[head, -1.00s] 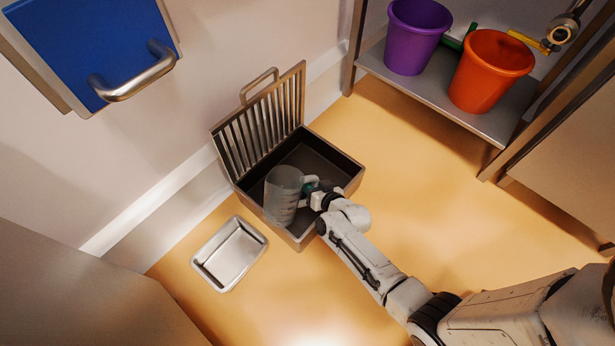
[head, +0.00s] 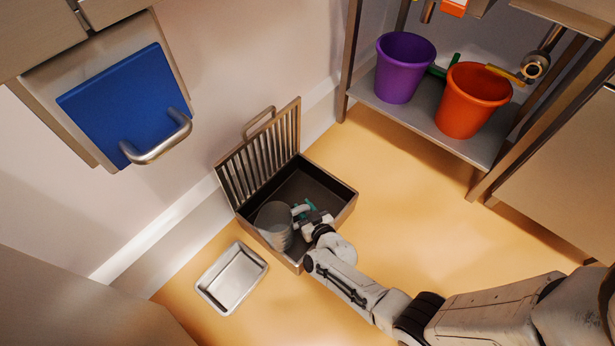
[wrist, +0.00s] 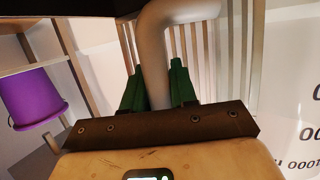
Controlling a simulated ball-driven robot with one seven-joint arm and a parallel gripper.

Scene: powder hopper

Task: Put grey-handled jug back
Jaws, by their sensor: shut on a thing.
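The translucent grey jug (head: 272,226) shows in the head view over the near left part of an open metal box on the floor. I cannot tell if it touches the box. My gripper (head: 303,213) is at the jug's right side, shut on its handle. In the wrist view the green fingers of my gripper (wrist: 157,88) close on both sides of the grey handle (wrist: 153,55). Dark numbers show at the right of that view.
The metal box (head: 331,213) has its slatted lid (head: 262,148) raised against the wall. A shallow steel tray (head: 232,278) lies to its left. A purple bucket (head: 404,70) and an orange bucket (head: 472,102) stand on a low shelf (head: 425,127). Floor right of the box is clear.

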